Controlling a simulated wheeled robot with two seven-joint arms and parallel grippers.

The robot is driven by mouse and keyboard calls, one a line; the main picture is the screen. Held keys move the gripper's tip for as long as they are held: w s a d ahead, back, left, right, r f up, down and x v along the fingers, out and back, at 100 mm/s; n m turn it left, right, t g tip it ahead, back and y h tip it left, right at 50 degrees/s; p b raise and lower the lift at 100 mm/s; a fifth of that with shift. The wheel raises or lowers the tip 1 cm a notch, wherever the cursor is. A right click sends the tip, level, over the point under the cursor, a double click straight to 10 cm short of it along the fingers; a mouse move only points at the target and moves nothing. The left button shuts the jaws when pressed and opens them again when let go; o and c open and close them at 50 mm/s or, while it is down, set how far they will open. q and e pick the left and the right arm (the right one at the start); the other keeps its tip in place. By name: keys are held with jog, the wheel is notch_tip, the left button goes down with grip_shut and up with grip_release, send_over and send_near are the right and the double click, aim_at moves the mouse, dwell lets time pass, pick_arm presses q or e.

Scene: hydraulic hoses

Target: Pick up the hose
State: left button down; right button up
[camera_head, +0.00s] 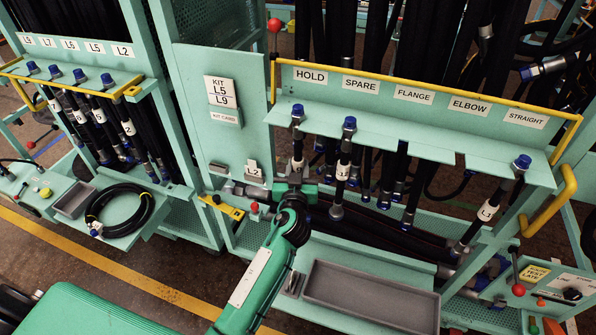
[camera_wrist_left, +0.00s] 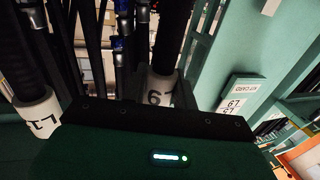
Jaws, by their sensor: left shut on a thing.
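My left gripper (camera_head: 297,187) is shut on a black hose (camera_head: 298,142) that hangs in the slot under the HOLD label. The hose has a blue cap at its top and a white band, which reads upside down like L9 in the left wrist view (camera_wrist_left: 160,90). The gripper grips at or just below the band, and the hose stands upright with its cap at the shelf. The fingertips are partly hidden by the wrist. A second capped hose (camera_head: 345,155) hangs to the right, under SPARE. My right gripper is not in view.
A third banded hose (camera_head: 487,212) hangs tilted under STRAIGHT. A yellow rail (camera_head: 430,90) runs above the shelf. A grey tray (camera_head: 370,295) lies below on the right. A rack of banded hoses (camera_head: 100,115) and a coiled hose (camera_head: 120,188) are at left.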

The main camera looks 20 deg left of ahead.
pick_arm(q)
jog(key=a+b+v, duration=0.2)
jog(key=b+v, duration=0.1)
jog(key=v, duration=0.5)
jog(key=s+a+b+v, duration=0.1)
jog(key=a+b+v, duration=0.1)
jog(key=v, duration=0.7)
jog(key=shift+s+a+r+b, duration=0.2)
jog(key=shift+s+b, duration=0.05)
jog(key=shift+b, duration=0.3)
jog(key=shift+f, duration=0.1)
